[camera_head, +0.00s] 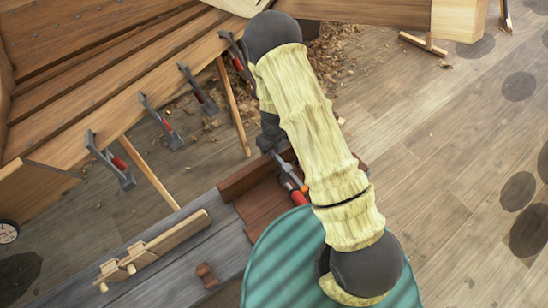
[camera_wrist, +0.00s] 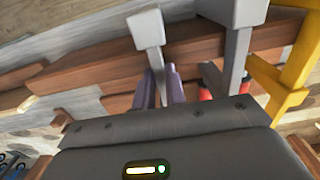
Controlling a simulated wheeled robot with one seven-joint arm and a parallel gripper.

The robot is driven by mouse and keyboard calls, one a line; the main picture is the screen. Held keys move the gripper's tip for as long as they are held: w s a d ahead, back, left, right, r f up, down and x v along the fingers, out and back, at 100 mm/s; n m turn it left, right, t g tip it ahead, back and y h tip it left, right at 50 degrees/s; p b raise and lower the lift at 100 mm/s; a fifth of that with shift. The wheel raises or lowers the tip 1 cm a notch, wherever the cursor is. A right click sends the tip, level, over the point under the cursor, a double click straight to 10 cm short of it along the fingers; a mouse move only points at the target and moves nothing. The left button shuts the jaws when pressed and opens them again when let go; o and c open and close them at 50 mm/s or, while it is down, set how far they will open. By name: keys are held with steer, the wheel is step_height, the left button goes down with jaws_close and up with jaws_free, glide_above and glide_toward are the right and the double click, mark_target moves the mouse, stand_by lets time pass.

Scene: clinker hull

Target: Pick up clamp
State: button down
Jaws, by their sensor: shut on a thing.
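In the wrist view a grey metal clamp (camera_wrist: 147,30) stands with its narrow bar running down between the fingers of my gripper (camera_wrist: 166,86). The gripper is shut on this bar. A second, larger grey clamp (camera_wrist: 236,42) with red parts stands close to its right. A yellow clamp-like piece (camera_wrist: 292,68) is at the far right. In the head view my arm hides much of this spot; dark gripper parts (camera_head: 270,138) show beside the arm, above clamps with red and orange handles (camera_head: 291,182). Which of these is the held one cannot be told there.
Several other clamps (camera_head: 112,162) grip the edge of the plank hull (camera_head: 100,75). A grey bench (camera_head: 170,262) bears a wooden tool (camera_head: 155,245) and a small brown block (camera_head: 206,275). A teal round surface (camera_head: 290,265) is in front. Floor at right is open.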

steer(key=shift+w+r, duration=0.1)
steer(key=shift+r, duration=0.05)
step_height(320, 180, up, 18)
steer(key=p, duration=0.3)
stand_by(0.4)
stand_by(0.5)
steer(key=w+d+r+n+p, duration=0.1)
steer(key=d+n+p, duration=0.7)
steer(key=n, duration=2.1)
steer(key=w+d, duration=0.1)
steer(key=d, duration=0.4)
steer(key=shift+w+d+r, duration=0.2)
steer(key=shift+d+r, duration=0.05)
steer(key=shift+r, duration=0.15)
